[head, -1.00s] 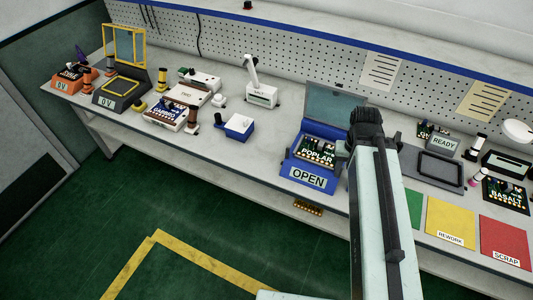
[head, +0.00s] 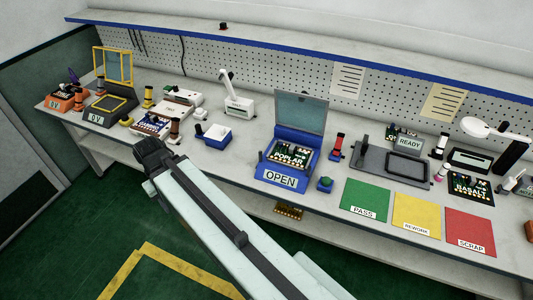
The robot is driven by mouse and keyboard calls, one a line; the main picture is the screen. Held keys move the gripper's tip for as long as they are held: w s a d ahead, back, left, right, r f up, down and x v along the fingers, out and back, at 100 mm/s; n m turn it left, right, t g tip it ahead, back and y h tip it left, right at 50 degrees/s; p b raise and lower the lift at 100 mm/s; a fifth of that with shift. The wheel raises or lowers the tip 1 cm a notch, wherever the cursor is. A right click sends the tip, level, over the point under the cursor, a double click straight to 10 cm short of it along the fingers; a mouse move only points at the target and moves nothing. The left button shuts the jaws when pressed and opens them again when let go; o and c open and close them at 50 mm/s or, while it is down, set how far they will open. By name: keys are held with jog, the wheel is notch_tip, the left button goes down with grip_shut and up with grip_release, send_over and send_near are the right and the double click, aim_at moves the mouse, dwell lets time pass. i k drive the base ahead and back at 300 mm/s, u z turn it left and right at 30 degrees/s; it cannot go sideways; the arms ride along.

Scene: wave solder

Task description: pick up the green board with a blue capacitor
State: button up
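Several dark boards are in the head view, and I cannot tell for sure which one carries a blue capacitor. One marked POPLAR (head: 288,156) lies in the open blue fixture (head: 281,180) marked OPEN. Another, with a bluish look and white lettering (head: 151,124), lies on the left part of the bench. A board marked BASALT (head: 469,188) lies at the right. A small board (head: 403,133) is partly hidden behind the READY sign. My gripper (head: 149,152) is in front of the bench edge, below the bluish board and apart from it. Its fingers are too dark to read.
Green PASS (head: 365,195), yellow REWORK (head: 416,210) and red SCRAP (head: 470,228) mats lie along the right front edge. A blue-and-white box (head: 213,135) stands near the left-centre front. A greenish-brown strip (head: 289,211) sits under the bench. The floor in front is clear.

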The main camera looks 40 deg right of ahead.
aim_at(291, 154)
jog(key=u, duration=0.1)
jog(key=i, duration=1)
jog(key=z, duration=0.05)
